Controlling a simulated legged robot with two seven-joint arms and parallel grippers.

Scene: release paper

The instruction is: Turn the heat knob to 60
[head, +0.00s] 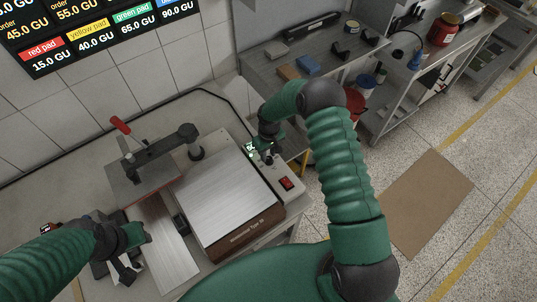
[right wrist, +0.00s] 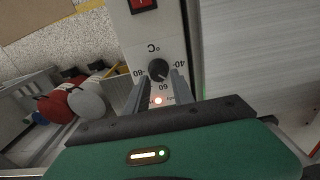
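The heat knob (right wrist: 158,69) is a round black dial on a pale control panel (right wrist: 118,22), with 80, 60 and 40 printed around it. I cannot read its pointer setting surely. My right gripper (right wrist: 161,80) is open, its two fingers on either side of the knob's near edge. A gap shows between them; I cannot tell whether they touch it. In the head view the right gripper (head: 262,152) is over the panel of the flat-topped heating machine (head: 230,200), and hides the knob partly. My left gripper (head: 126,262) is at lower left, its fingers unclear.
A press with a red handle (head: 120,125) stands left of the machine. Shelving with containers (head: 310,65) stands behind right. The cardboard on the floor (head: 428,200) is bare.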

